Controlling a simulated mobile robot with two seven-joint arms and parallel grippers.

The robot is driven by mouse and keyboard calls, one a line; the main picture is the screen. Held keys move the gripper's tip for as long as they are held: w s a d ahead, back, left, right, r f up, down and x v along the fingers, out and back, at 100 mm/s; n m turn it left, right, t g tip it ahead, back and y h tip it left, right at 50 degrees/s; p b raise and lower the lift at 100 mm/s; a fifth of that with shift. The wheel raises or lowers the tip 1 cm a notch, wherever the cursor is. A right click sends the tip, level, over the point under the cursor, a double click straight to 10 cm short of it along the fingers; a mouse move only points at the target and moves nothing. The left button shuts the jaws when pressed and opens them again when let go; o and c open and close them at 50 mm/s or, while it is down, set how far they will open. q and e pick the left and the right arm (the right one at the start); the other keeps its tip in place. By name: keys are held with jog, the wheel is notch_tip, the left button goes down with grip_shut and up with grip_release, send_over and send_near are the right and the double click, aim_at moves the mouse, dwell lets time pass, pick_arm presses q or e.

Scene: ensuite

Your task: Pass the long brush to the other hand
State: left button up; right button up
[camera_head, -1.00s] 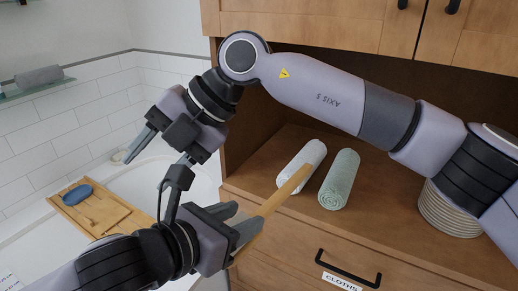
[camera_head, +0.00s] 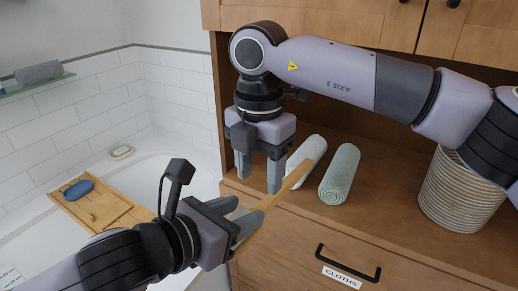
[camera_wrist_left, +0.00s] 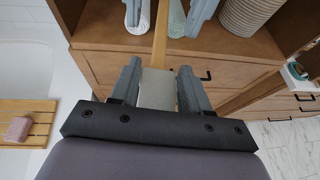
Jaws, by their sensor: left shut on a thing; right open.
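The long brush has a pale wooden handle (camera_head: 291,183) that slants up and right in the head view; in the left wrist view the handle (camera_wrist_left: 161,38) points away from me. My left gripper (camera_head: 240,216) is shut on the brush, whose broad pale grey part (camera_wrist_left: 158,88) sits between its fingers. My right gripper (camera_head: 259,181) is open and empty, fingers pointing down, close to the handle. In the left wrist view its fingers show at the top, on either side of the handle. I cannot tell whether they touch it.
A drawer handle (camera_head: 348,266) sticks out below. A bath tray (camera_head: 100,210) with a blue item (camera_head: 78,190) spans the tub at left.

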aim_at(259, 206)
notch_tip(259, 206, down, 7)
jog(key=shift+f, duration=0.1)
dwell(0.3)
grip_shut()
pick_arm(q)
jog(key=o, duration=1.2)
